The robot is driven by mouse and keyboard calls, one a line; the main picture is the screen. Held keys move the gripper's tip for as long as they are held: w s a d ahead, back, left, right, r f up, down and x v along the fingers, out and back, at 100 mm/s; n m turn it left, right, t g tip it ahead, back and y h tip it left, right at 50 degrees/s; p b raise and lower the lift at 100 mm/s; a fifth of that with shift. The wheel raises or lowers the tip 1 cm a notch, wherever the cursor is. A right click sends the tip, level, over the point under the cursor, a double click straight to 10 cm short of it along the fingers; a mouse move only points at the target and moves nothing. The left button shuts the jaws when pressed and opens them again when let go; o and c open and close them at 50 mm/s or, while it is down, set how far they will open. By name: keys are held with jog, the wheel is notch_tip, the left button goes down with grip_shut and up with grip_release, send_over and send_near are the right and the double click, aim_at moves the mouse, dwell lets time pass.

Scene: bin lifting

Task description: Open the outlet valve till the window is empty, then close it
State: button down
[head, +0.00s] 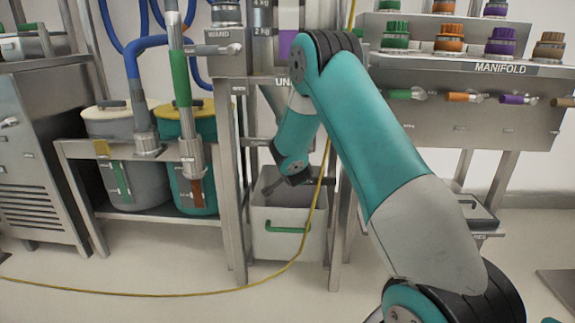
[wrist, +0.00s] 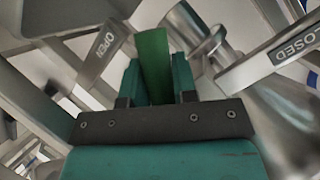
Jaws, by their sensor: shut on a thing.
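In the wrist view my gripper (wrist: 156,76) is shut on a green valve lever (wrist: 153,48), which stands up between its two fingers. An OPEN label (wrist: 98,47) is left of the lever and a CLOSED label (wrist: 292,46) is right of it. The lever lies between the two labels, closer to OPEN in the picture. The gripper's grip is not clear in the head view.
A pale bin (head: 268,245) with a green handle stands below my wrist. A yellow hose (head: 235,290) crosses the floor and hangs in front of the bin. Two lidded drums (head: 125,190) stand left. The manifold (head: 455,95) with coloured valves is right. Steel posts flank the bin.

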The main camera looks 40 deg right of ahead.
jog(key=shift+s+d+f+n+g+h, duration=0.3)
jog(key=shift+s+d+n+g+h, duration=0.4)
jog(key=shift+s+d+n, duration=0.35)
jog(key=shift+s+d+f+n+g+h, duration=0.3)
jog(key=shift+s+d+n+g+h, duration=0.4)
jog(key=shift+n, duration=0.55)
jog(key=c, duration=0.9)
grip_release()
jog(key=shift+d, duration=0.1)
jog(key=p+v, duration=0.3)
jog(key=v, duration=1.4)
jog(key=shift+a, duration=0.35)
jog(key=shift+s+f, duration=0.1)
